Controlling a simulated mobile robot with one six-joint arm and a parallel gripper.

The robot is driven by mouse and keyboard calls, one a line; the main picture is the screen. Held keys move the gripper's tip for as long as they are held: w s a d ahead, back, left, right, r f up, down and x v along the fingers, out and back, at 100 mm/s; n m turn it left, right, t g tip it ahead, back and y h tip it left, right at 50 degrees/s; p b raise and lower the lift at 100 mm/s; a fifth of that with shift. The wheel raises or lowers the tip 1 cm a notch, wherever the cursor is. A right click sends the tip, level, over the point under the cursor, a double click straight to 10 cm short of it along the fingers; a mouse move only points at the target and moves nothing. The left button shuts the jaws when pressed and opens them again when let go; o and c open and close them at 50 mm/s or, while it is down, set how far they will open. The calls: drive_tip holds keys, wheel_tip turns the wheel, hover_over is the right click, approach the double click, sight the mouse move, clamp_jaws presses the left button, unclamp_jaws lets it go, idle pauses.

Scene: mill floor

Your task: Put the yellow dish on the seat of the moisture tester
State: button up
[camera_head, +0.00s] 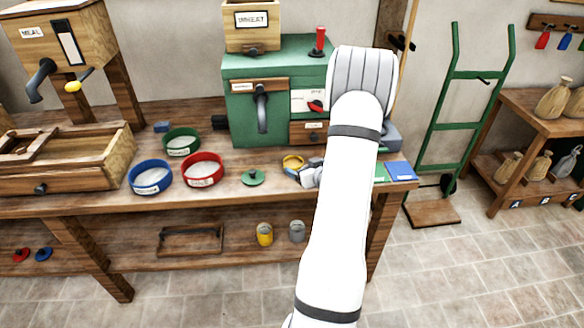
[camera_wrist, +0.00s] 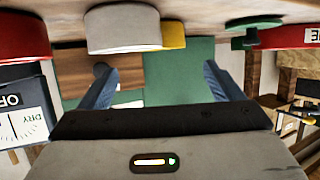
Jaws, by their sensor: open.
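The yellow dish (camera_head: 291,159) sits on the bench in front of the green mill, close to the left side of my gripper. In the wrist view, which is upside down, the yellow dish (camera_wrist: 174,36) shows only partly behind a grey round dish (camera_wrist: 122,28). My gripper (camera_wrist: 158,70) is open, with nothing between its fingers; in the head view it is low over the bench and mostly hidden by my arm. What looks like the moisture tester (camera_head: 391,136) is mostly hidden behind my arm; its dial (camera_wrist: 20,122) shows in the wrist view. I cannot make out its seat.
A green lid (camera_head: 253,177), a red sieve (camera_head: 204,170), a blue sieve (camera_head: 150,177) and a green sieve (camera_head: 182,142) stand left on the bench. A red round thing (camera_wrist: 22,38) is beside the grey dish. The green mill (camera_head: 238,112) stands behind. A blue card (camera_head: 400,171) lies right.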

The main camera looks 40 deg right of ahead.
sight(289, 159)
drive_tip(key=p+x, duration=0.1)
drive_tip(key=x, duration=0.6)
drive_tip(key=shift+a+f, duration=0.15)
drive_tip(key=shift+f, duration=0.05)
drive_tip(key=shift+c, duration=0.3)
drive_tip(key=c, duration=1.1)
drive_tip(key=shift+r, duration=0.15)
